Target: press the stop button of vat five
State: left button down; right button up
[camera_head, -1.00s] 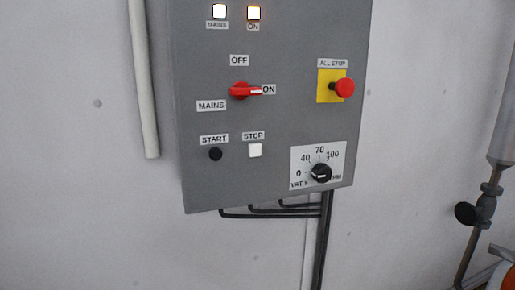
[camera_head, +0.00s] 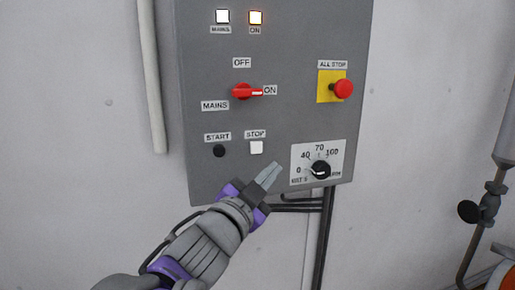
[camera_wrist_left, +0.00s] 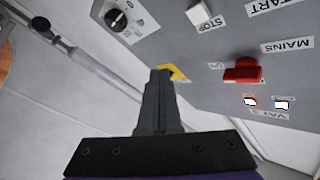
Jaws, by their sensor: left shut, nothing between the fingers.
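The grey control panel (camera_head: 290,120) hangs on the wall. In the left wrist view the stop button (camera_wrist_left: 198,15) shows near the top. My left gripper (camera_head: 272,172) is shut and empty, in front of the panel's lower part, below and slightly right of the stop button in the picture. It also shows in the left wrist view (camera_wrist_left: 160,75), apart from the button. The vat number on the dial plate is too blurred to read surely. My right gripper is out of view.
A red mains switch (camera_head: 243,91) points to ON. A red all-stop button (camera_head: 342,89) on yellow sits at right, above a black dial (camera_head: 320,170). Two lamps at the top are lit. A pipe with a valve (camera_head: 480,208) stands at far right.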

aim_at(255, 154)
pick_arm(q)
jog(key=shift+w+a+b, duration=0.45)
jog(key=shift+w, duration=0.95)
jog(key=shift+w+a+b, duration=0.5)
jog(key=shift+w, duration=0.9)
jog(key=shift+w+a+b, duration=0.45)
jog(key=shift+w, duration=0.95)
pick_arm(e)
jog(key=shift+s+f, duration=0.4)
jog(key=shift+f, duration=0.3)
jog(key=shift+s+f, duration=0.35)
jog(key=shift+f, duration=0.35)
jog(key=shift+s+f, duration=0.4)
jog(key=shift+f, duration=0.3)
pick_arm(q)
jog(key=shift+w+a, duration=0.15)
jog(key=shift+w, duration=0.3)
jog(key=shift+w+a, duration=0.15)
jog(key=shift+w, duration=0.3)
jog(key=shift+s, duration=0.1)
jog(key=shift+s+d+f, duration=0.1)
jog(key=shift+s+d, duration=0.2)
jog(key=shift+s, duration=0.5)
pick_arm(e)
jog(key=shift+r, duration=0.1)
